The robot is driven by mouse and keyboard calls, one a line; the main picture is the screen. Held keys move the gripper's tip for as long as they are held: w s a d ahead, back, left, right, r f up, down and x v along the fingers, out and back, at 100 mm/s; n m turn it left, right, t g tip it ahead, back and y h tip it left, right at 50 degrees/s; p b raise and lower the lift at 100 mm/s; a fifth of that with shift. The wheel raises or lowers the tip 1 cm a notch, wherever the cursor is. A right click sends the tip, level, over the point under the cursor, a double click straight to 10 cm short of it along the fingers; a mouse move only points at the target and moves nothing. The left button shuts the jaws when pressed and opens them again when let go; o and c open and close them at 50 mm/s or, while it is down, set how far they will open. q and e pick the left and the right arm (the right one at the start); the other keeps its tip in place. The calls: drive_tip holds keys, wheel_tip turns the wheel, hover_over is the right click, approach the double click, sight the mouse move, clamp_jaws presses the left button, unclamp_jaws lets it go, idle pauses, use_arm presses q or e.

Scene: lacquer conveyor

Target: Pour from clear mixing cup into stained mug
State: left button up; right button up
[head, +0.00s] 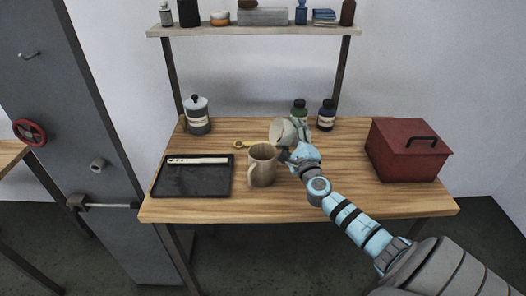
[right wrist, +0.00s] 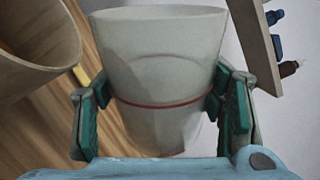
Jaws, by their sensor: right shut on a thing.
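The clear mixing cup (head: 283,133) is a pale, translucent cup with a red line round it. My right gripper (head: 291,151) is shut on it and holds it above the table, tilted toward the left. In the right wrist view the cup (right wrist: 160,70) sits between the two green-padded fingers (right wrist: 163,108). The stained mug (head: 262,168) is beige-brown and stands upright on the table, just below and left of the cup in the head view. Its rim and side show at the left of the right wrist view (right wrist: 38,45). The cup's contents are hidden. My left gripper is not in view.
A black tray (head: 180,188) with a pale stick lies left of the mug. A red toolbox (head: 405,160) stands at the right. A lidded canister (head: 197,115), two dark jars (head: 326,115) and a yellow spoon (head: 240,144) are behind. A shelf (head: 252,29) spans the back.

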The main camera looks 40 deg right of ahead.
drive_tip(key=shift+a+f+n, duration=0.1)
drive_tip(key=shift+f+n, duration=0.05)
drive_tip(key=shift+n, duration=0.55)
drive_tip(key=shift+w+a+r+n+p, duration=0.1)
drive_tip(key=shift+a+r+n+p, duration=0.2)
drive_tip(key=shift+r+p, duration=0.3)
drive_tip(key=shift+w+a+r+n+p, duration=0.2)
drive_tip(key=shift+a+r+n+p, duration=0.35)
drive_tip(key=shift+p, duration=0.65)
drive_tip(key=shift+w+a+f+n+y, duration=0.1)
drive_tip(key=shift+f+n+y, duration=0.05)
drive_tip(key=shift+n, duration=0.4)
drive_tip(key=shift+a+f+n+y, duration=0.1)
drive_tip(key=shift+n+y, duration=0.05)
drive_tip(key=shift+n, duration=0.35)
drive_tip(key=shift+r, duration=0.1)
